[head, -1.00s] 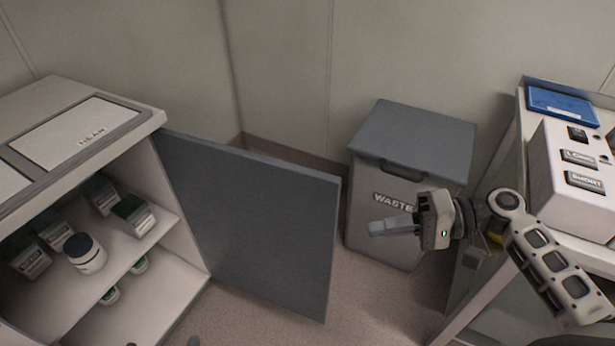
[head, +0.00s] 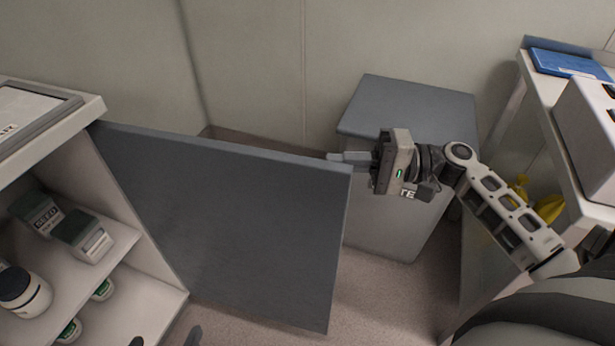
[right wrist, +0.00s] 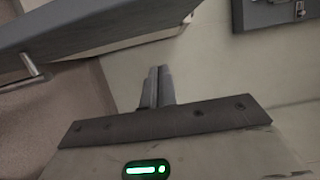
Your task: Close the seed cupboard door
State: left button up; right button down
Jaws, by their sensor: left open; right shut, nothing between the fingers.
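The seed cupboard (head: 130,205) is at the left of the head view. Its grey door (head: 225,225) stands wide open, swung out to the right. My right gripper (head: 345,157) comes in from the right with its fingers shut and empty, at the top of the door's free edge. Its fingertips lie just behind that edge; I cannot tell whether they touch. In the right wrist view, the shut fingers (right wrist: 157,87) point past the door (right wrist: 90,22), with a metal handle (right wrist: 32,66) on it. Only the separated fingertips of my left gripper (head: 166,339) show at the bottom edge, open.
Seed boxes (head: 82,236) and a white jar (head: 24,290) stand on the cupboard shelves. A grey waste bin (head: 410,105) stands behind my right gripper. A bench (head: 535,95) with a blue tray (head: 568,63) is at the right. Floor shows between door and bin.

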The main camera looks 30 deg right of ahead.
aim_at(308, 178)
jog(key=a, duration=0.7)
jog(key=shift+s, duration=0.2)
